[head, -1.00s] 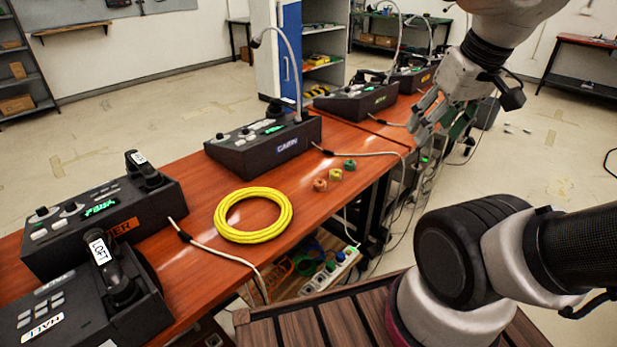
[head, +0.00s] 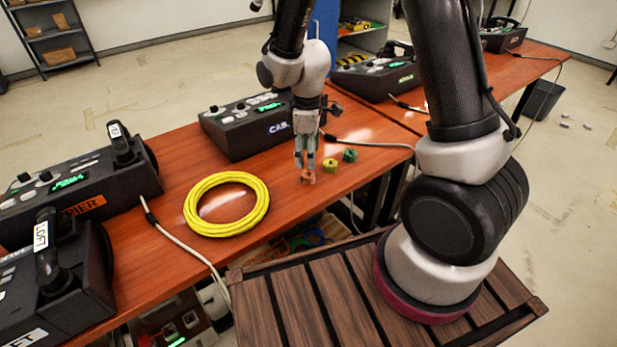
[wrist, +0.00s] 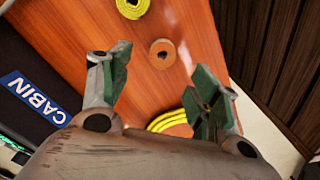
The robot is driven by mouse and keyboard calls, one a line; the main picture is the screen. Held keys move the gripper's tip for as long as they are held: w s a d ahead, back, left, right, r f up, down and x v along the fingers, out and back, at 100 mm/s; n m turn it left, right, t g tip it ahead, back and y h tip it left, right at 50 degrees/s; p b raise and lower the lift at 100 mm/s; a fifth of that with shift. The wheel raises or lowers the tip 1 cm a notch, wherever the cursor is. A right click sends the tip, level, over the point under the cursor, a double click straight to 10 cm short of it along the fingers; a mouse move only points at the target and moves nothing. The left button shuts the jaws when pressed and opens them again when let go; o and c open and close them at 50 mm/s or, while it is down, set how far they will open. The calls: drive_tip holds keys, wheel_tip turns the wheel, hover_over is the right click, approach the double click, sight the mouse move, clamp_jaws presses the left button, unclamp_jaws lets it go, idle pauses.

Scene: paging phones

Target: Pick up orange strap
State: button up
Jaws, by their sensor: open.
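The orange strap (head: 307,179) is a small rolled coil lying on the red-brown table, right of the big yellow cable ring. My gripper (head: 305,166) points down just above it, with the fingertips overlapping its top in the head view. In the wrist view the strap (wrist: 163,63) shows as a ring with a dark centre, ahead of and between the two spread green-padded fingers. My gripper (wrist: 158,78) is open and nothing is held. I cannot tell how small the gap to the strap is.
A yellow roll (head: 330,165) and a green roll (head: 350,155) lie close to the right. The yellow cable ring (head: 227,232) lies to the left. The CABIN phone console (head: 250,125) stands behind. The table's front edge is near.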

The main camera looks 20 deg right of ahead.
sight(308, 174)
drive_tip(key=f, duration=0.7)
drive_tip(key=shift+s, duration=0.25)
drive_tip(key=c, duration=0.8)
